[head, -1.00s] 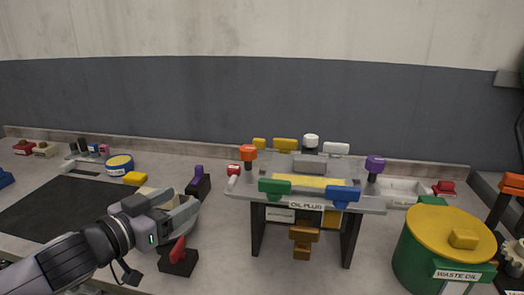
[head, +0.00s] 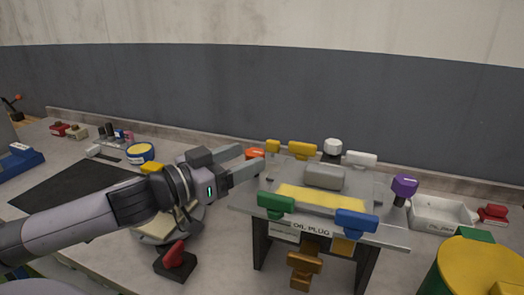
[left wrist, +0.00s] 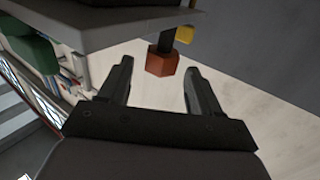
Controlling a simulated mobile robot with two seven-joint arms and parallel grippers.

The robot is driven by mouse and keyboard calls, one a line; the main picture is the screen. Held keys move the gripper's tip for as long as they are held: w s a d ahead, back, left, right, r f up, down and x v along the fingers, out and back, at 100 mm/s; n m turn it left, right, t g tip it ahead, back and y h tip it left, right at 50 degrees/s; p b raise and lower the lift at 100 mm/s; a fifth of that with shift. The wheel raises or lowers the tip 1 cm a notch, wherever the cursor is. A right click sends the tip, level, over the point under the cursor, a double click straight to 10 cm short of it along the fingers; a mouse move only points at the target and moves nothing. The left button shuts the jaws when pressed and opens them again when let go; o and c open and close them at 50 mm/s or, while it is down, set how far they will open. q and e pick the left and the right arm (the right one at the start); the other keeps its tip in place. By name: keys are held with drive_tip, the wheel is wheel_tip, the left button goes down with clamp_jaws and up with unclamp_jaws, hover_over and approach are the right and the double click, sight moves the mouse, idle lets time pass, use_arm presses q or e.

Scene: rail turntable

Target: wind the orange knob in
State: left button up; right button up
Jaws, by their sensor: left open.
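The orange knob (head: 255,153) is at the left rear corner of the stand labelled "OIL PLUG" (head: 398,236), partly hidden by my left gripper (head: 250,159). My left gripper is open, with its fingers reaching right toward the knob. In the left wrist view the orange knob (left wrist: 162,63) shows on a dark stem, in line with the gap between the fingertips (left wrist: 159,70). My right gripper is not in view.
The stand carries green (head: 276,203), blue (head: 356,221), purple (head: 404,187) and white (head: 332,147) knobs or handles close by. A red lever (head: 174,255) stands below my left arm. A yellow-lidded drum (head: 476,270) is at the right.

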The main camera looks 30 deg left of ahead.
sight(261, 149)
use_arm(q)
drive_tip(key=shift+p+x, duration=0.4)
drive_tip(key=shift+x, duration=1.2)
drive_tip(key=shift+p+x, duration=0.35)
drive_tip(key=shift+x, duration=0.65)
drive_tip(key=c, duration=1)
